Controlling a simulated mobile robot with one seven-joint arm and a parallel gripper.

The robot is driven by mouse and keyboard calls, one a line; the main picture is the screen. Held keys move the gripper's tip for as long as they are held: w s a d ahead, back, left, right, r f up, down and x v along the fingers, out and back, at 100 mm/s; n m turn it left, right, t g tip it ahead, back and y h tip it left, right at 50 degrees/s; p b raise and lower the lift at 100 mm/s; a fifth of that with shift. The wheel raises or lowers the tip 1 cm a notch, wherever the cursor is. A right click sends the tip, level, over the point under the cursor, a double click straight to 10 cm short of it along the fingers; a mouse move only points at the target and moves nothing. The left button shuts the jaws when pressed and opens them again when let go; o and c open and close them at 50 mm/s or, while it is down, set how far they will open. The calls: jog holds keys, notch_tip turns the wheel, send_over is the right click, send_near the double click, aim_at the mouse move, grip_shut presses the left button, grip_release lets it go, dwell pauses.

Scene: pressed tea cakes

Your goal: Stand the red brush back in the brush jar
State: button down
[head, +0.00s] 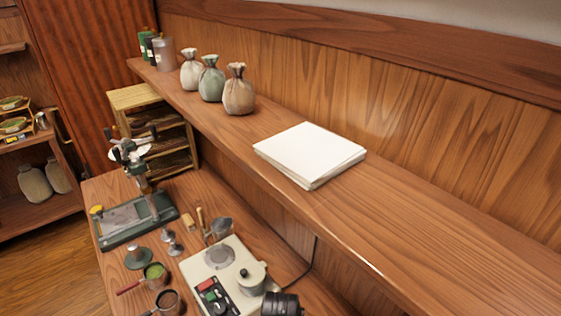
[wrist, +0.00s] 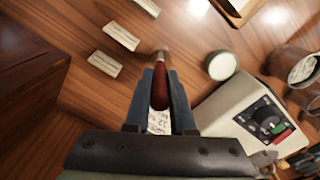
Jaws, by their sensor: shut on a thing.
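In the wrist view my gripper (wrist: 161,78) is shut on the red brush (wrist: 160,88). The dark red handle lies between the two blue-grey fingers, and its tip points away from my palm, over the wooden table. No brush shows in the head view. I cannot tell for certain which vessel is the brush jar. A small round cup with a pale inside (wrist: 221,67) stands on the table to the right of the fingers, apart from them. A brown pot (wrist: 278,62) stands at the far right.
A pale box with a dark control panel (wrist: 235,108) is close to the right of my gripper. Paper labels (wrist: 121,35) lie on the table to the left. In the head view a shelf (head: 430,222) with a paper stack (head: 309,151) and tied sacks (head: 239,94) overhangs the bench.

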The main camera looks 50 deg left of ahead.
jog(key=shift+f+b, duration=0.35)
jog(key=shift+f, duration=0.25)
dwell(0.4)
jog(key=c, duration=0.7)
grip_release()
notch_tip(320, 180, up, 13)
jog(key=shift+b, duration=0.5)
